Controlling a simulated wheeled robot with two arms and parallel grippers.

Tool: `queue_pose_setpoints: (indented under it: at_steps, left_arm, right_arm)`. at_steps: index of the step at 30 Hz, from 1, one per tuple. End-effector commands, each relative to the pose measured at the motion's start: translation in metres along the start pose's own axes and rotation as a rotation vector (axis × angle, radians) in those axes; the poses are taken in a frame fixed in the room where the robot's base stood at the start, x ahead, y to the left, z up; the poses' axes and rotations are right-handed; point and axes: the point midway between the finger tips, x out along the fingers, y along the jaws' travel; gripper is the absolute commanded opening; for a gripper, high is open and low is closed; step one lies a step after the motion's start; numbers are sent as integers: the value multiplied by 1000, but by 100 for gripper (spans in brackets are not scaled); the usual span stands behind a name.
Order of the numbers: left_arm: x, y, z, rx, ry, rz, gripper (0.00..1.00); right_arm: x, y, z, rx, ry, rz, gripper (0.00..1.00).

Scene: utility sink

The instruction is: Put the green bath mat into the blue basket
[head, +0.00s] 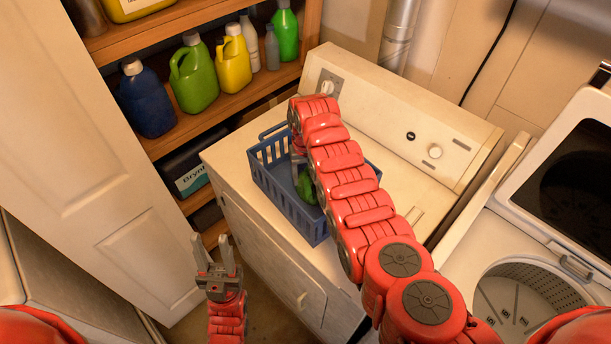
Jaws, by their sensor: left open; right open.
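The blue basket (279,187) stands on top of the white dryer-like machine in the middle of the head view. The green bath mat (307,188) shows as a small green patch inside the basket, low down and partly hidden by my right arm. My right gripper (299,172) reaches down into the basket just above the green mat; its fingers are open and partly hidden by the arm. My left gripper (216,250) is open and empty, pointing up, in front of the machine and to the left of the basket.
A white machine (405,165) with a knob panel carries the basket. A wooden shelf (235,98) with several detergent bottles stands at the back left. An open top-loading washer (538,290) is at the right. A white door (95,170) is at the left.

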Motion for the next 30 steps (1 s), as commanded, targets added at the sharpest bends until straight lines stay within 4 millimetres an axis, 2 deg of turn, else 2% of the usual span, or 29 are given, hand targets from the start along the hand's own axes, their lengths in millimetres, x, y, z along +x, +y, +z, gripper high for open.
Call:
queue_pose_setpoints:
  at_steps: [7,11,12,15,16,21,30]
  left_arm:
    - [-14,1,2,0,0,0,42]
    - [-31,2,5,0,0,0,42]
    - [-20,1,4,0,-1,0,42]
    - [-14,1,2,0,0,0,42]
    - [-4,0,1,0,0,0,42]
    - [8,0,-1,0,0,0,42]
    - [8,0,-1,0,0,0,42]
  right_arm:
    - [-28,0,-2,0,8,-1,59]
    - [-59,0,-1,0,7,0,59]
    - [-77,0,-1,-1,5,0,59]
    - [-100,0,-1,0,4,0,59]
    - [-108,-1,0,-1,2,0,59]
    - [-120,-1,0,-2,1,0,59]
    - [-120,0,0,0,0,0,59]
